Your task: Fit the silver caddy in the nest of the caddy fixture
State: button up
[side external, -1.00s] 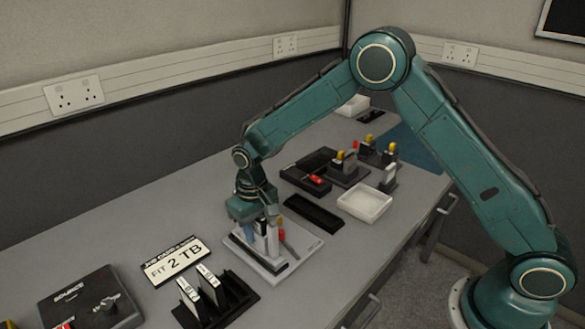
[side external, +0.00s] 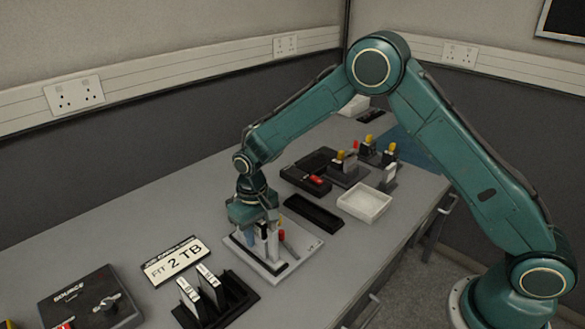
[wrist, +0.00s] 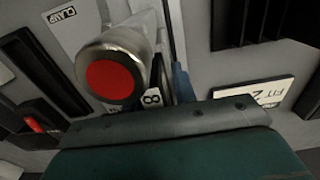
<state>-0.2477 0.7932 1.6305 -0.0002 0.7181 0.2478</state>
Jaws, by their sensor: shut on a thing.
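My gripper (side external: 262,229) points down over the pale base plate of the caddy fixture (side external: 313,243) and is shut on a narrow silver-grey piece, which I take to be the silver caddy (side external: 261,246). The piece stands about upright, low over the plate; whether its lower end is seated in the nest is hidden. A large silver knob with a red face (wrist: 112,80) is close beside the gripper there. The fixture's plate shows a CLAMP label (wrist: 62,14).
A SOURCE box (side external: 82,295) is at the left. Behind are a black tray (side external: 313,214), a white tray (side external: 365,203) and several dark holders.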

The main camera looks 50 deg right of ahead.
jog(key=shift+f, duration=0.3)
dwell(0.4)
jog(key=o, duration=1.4)
jog(key=shift+c, duration=0.2)
jog(key=shift+r, duration=0.1)
jog(key=shift+r, duration=3.65)
